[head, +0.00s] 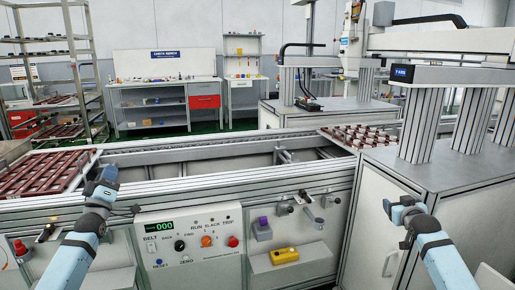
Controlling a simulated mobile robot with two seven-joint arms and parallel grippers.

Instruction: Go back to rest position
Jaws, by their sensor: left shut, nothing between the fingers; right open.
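My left gripper (106,176) is raised in front of the left part of the conveyor, near the brown tray. It is shut and empty. My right gripper (393,207) is in front of the grey cabinet on the right. It is open, with nothing seen between its fingers. Both arms reach up from the lower corners of the head view, and neither gripper visibly holds anything.
The conveyor frame (230,192) runs across in front of me, with a control panel (190,243). Brown trays (40,176) lie at left, another (362,138) at right. A yellow box (284,256) and purple part (262,229) are on the conveyor's front.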

